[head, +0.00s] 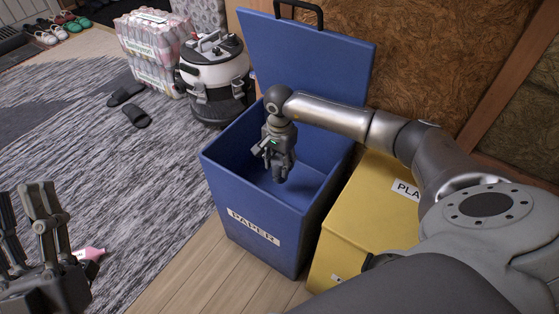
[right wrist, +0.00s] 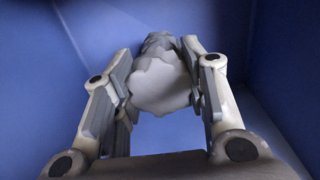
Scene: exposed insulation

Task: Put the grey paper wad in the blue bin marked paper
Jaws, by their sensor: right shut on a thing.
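The blue bin (head: 222,190) marked PAPER stands with its lid (head: 310,60) raised. My right gripper (head: 275,172) reaches down into the bin's open top. In the right wrist view, this gripper (right wrist: 160,90) is shut on the grey paper wad (right wrist: 160,82), with blue bin walls around it. The wad is hard to make out in the head view. My left gripper (head: 38,225) is at the lower left, far from the bin, with its fingers apart and nothing seen between them.
A yellow bin (head: 365,225) stands right of the blue bin, under my right arm. A white and black vacuum (head: 215,75) and wrapped bottle packs (head: 152,50) stand behind. Black slippers (head: 137,116) and a pink bottle (head: 90,253) lie on the grey rug (head: 150,190).

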